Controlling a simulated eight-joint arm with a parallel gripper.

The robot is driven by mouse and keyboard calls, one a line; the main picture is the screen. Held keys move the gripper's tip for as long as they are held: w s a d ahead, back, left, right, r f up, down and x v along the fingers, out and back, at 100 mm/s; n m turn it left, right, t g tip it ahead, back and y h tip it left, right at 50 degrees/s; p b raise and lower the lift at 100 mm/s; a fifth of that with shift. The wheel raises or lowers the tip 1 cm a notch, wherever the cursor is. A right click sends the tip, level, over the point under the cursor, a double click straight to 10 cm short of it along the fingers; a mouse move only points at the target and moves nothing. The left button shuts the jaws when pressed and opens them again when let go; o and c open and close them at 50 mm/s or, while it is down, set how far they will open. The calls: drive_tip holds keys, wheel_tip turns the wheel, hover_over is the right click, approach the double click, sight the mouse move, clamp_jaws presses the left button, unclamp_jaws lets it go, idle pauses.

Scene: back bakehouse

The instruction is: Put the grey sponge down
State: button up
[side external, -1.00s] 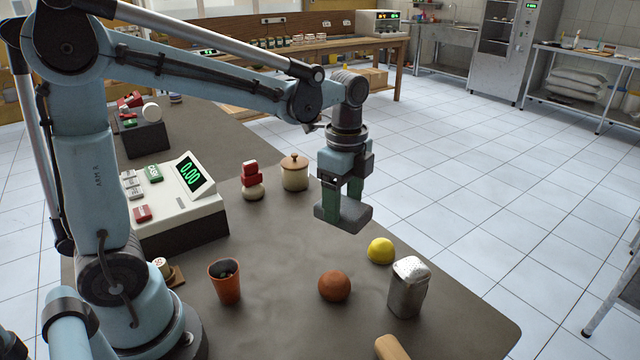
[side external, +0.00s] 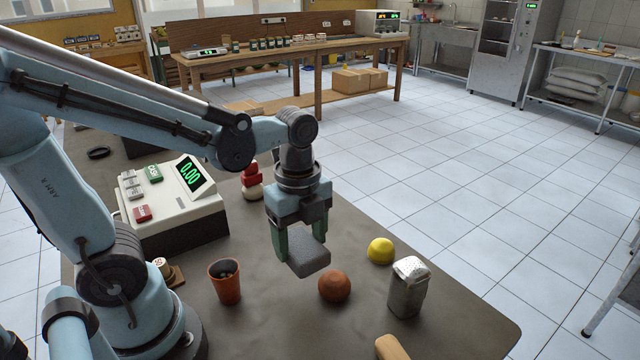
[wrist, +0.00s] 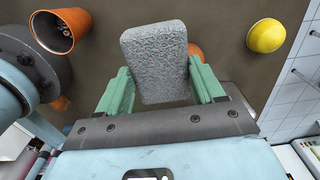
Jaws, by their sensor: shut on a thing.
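The grey sponge (side external: 308,257) is a rounded block held between the green fingers of my gripper (side external: 295,245). In the side view it hangs tilted above the counter (side external: 270,325), behind and left of an orange-brown ball. In the wrist view the sponge (wrist: 154,60) sits between the two fingers of my gripper (wrist: 160,88), with its rough face showing. The gripper is shut on it. I cannot tell exactly how high the sponge is above the counter.
The brown ball (side external: 334,286), yellow ball (side external: 380,250) and silver-topped canister (side external: 408,288) stand to the right. A terracotta pot (side external: 225,281) is to the left. A till (side external: 170,205) and stacked red and pale pieces (side external: 251,181) are behind. Bare counter lies between pot and brown ball.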

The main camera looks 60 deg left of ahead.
sight(295, 231)
drive_tip(key=a+f, duration=0.1)
drive_tip(key=a, duration=0.1)
drive_tip(key=w+a+f, duration=0.1)
drive_tip(key=a, duration=0.1)
drive_tip(key=w+a+f, duration=0.1)
drive_tip(key=a+f, duration=0.1)
drive_tip(key=shift+w, duration=0.15)
drive_tip(key=shift+f, duration=1.9)
drive_tip(key=shift+f, duration=0.1)
drive_tip(key=o, duration=1)
